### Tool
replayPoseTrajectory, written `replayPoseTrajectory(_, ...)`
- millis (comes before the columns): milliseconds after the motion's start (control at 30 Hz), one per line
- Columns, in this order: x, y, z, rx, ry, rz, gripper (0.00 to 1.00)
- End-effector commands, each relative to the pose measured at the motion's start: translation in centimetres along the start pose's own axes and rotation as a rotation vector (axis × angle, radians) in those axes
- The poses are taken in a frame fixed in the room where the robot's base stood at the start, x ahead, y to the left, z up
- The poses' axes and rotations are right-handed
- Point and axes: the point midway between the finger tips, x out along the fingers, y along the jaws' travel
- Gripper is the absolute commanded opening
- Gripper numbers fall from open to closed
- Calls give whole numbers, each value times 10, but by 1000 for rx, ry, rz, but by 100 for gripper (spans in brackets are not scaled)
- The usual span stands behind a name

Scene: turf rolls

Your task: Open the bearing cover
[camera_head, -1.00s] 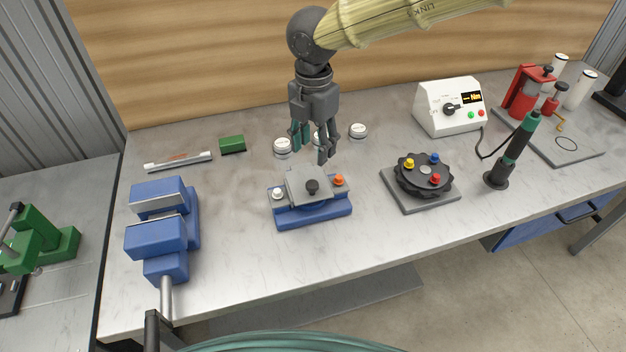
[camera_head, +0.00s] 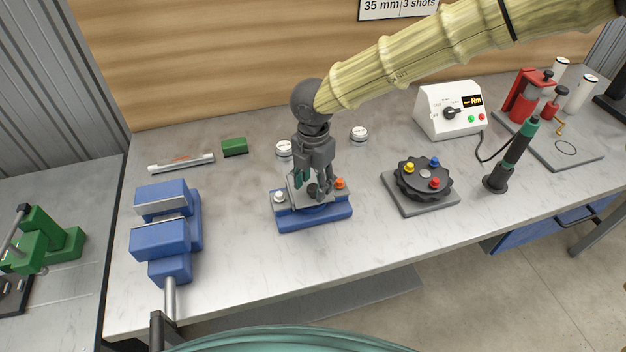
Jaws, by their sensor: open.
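The bearing block is a blue base (camera_head: 316,218) in the middle of the bench, with a white button (camera_head: 279,197) at its left and an orange button (camera_head: 340,184) at its right. Its grey cover (camera_head: 298,195) lies on top and is partly hidden by my gripper. The cover's dark knob (camera_head: 314,191) shows between or just behind the fingertips. My gripper (camera_head: 313,192) is open and points down over the cover, with its fingers around or close beside the knob; I cannot tell whether they touch it.
A blue vise (camera_head: 163,237) stands at the left. A black dial with coloured knobs (camera_head: 422,180) sits at the right, near an upright screwdriver (camera_head: 515,150). The bench front is clear.

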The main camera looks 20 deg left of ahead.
Motion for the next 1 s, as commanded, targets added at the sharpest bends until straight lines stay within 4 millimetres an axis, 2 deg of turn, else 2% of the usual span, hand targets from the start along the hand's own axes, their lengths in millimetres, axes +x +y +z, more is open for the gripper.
replayPoseTrajectory(367,5,0,0,0,-1,0,49)
replayPoseTrajectory(633,5,-1,0,1,0,0,1)
replayPoseTrajectory(1000,1,-7,7,15,-1,0,0)
